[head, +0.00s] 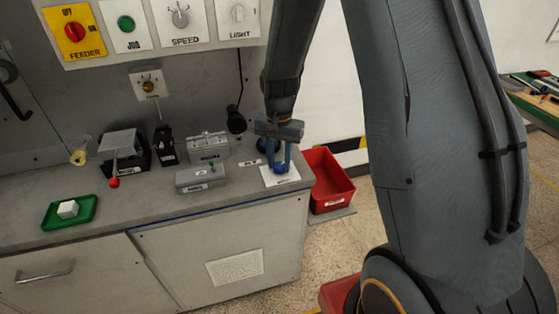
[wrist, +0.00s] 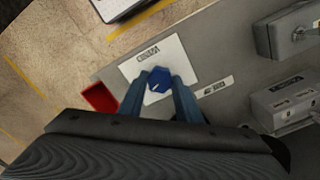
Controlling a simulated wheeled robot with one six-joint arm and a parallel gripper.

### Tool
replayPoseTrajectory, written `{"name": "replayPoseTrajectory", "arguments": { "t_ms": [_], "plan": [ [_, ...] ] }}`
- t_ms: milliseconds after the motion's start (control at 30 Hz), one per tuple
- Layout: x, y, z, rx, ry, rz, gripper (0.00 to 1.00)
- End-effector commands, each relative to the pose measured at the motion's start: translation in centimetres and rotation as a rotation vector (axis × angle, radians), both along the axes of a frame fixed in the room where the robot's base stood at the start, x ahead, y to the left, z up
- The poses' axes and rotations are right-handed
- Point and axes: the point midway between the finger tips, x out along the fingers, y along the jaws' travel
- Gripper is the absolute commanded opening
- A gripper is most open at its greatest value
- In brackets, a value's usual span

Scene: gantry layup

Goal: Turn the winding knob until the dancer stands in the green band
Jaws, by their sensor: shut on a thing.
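A blue faceted knob (wrist: 157,78) with a pale line on its top stands on a white labelled plate (wrist: 179,54) at the bench end. My gripper (head: 280,164) comes down from above in the head view, with its two blue fingers on either side of the knob. In the wrist view the fingertips press on the knob from both sides. In the head view the white plate (head: 291,179) shows around the fingers, and they partly hide the knob. The plate's lettering is too small to read surely. I cannot make out a dancer or a green band in either view.
Grey boxes (head: 201,180) stand left of the plate. Further left are a red-tipped lever (head: 114,182) and a green tray (head: 54,213) with a white block (head: 68,209). A red bin (head: 328,184) is beyond the bench's right end. A switch panel (head: 160,50) hangs above.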

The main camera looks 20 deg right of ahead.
Motion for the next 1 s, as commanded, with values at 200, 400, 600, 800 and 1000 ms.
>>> {"name": "replayPoseTrajectory", "arguments": {
  "t_ms": [200, 400, 600, 800, 1000],
  "plan": [
    [0.12, 0.00, 0.14, 0.000, -0.003, -0.102, 0.08],
    [0.14, 0.00, 0.14, 0.000, -0.004, -0.151, 0.08],
    [0.16, -0.01, 0.15, 0.000, -0.004, -0.164, 0.08],
    [0.17, 0.00, 0.16, 0.000, -0.004, -0.163, 0.08],
    [0.14, -0.01, 0.14, 0.000, -0.004, -0.163, 0.49]
  ]
}}
